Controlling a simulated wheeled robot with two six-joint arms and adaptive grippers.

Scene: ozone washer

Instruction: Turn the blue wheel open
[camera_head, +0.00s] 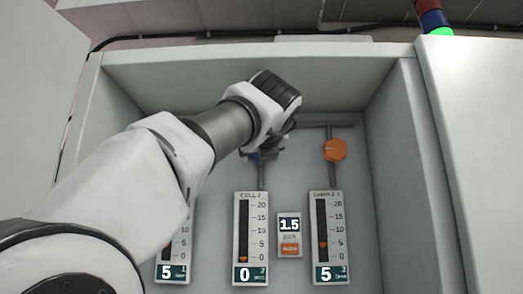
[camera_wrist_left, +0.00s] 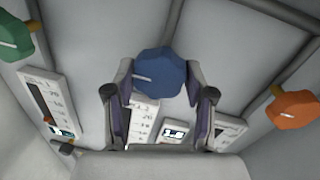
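The blue wheel (camera_wrist_left: 160,72) sits between the two fingertips of my left gripper (camera_wrist_left: 160,82) in the left wrist view. One finger is on each side, and both meet the wheel's rim. A small white mark shows on the left part of its face. In the head view my left arm comes in from the left and its gripper (camera_head: 268,148) covers most of the blue wheel, which shows only as a dark blue patch above the middle gauge. The Cell 2 gauge (camera_head: 251,230) reads 0. My right gripper is not in view.
An orange wheel (camera_head: 335,149) is to the right, above a gauge (camera_head: 327,237) reading 5. A green wheel (camera_wrist_left: 15,37) is at the left in the wrist view. A small 1.5 display (camera_head: 289,225) sits between two gauges. Cabinet walls enclose both sides.

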